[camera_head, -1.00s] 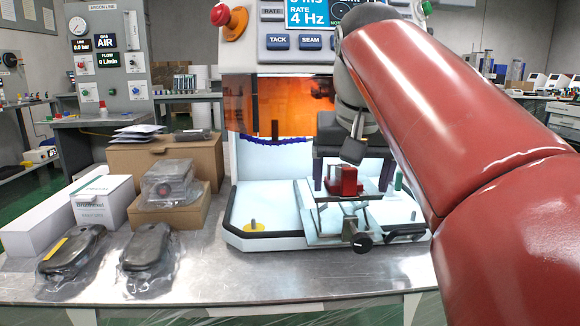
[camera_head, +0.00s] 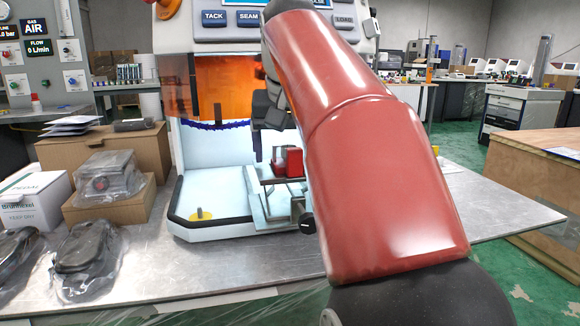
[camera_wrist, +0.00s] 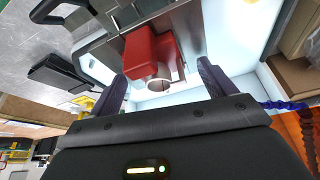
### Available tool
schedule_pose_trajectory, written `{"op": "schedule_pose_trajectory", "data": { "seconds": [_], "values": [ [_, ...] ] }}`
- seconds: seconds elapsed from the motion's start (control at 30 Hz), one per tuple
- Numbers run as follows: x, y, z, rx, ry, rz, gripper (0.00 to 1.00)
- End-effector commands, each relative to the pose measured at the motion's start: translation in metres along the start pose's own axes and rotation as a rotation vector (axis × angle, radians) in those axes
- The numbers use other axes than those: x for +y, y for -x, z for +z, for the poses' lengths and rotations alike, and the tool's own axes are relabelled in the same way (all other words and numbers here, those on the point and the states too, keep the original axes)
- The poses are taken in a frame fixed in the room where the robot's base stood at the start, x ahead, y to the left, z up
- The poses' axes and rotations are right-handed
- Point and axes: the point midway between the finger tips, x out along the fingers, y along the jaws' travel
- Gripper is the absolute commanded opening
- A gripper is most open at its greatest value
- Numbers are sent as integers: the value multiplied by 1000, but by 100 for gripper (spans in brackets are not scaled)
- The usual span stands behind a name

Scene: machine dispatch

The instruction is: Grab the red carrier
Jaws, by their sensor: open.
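The red carrier (camera_head: 289,162) sits on a small metal stand (camera_head: 281,184) inside the white base of the machine. It holds a pale ring-shaped part, which shows in the wrist view, where the carrier (camera_wrist: 148,52) is a red block. My gripper (camera_wrist: 160,82) is open, with one dark finger on each side of the carrier's near end and gaps between; I cannot tell how deep the fingers reach. In the head view my red arm hides part of the stand, and the fingertips are hard to make out.
The machine's orange window (camera_head: 224,88) hangs above the base. To the left on the metal table (camera_head: 200,275) are cardboard boxes (camera_head: 112,152), a white box (camera_head: 38,200) and bagged devices (camera_head: 92,258). A wooden crate (camera_head: 535,170) stands at the right.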

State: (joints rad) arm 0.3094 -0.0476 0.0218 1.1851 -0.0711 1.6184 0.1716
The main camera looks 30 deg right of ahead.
Motion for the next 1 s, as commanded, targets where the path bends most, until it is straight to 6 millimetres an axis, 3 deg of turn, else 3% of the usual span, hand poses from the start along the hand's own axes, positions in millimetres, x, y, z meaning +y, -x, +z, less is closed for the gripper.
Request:
{"op": "schedule_pose_trajectory", "data": {
  "seconds": [0.23,0.6,1.0],
  "values": [
    [0,-1,0,1,0,0,81],
    [0,-1,0,1,0,0,33],
    [0,9,-5,3,0,-1,32]
  ]
}}
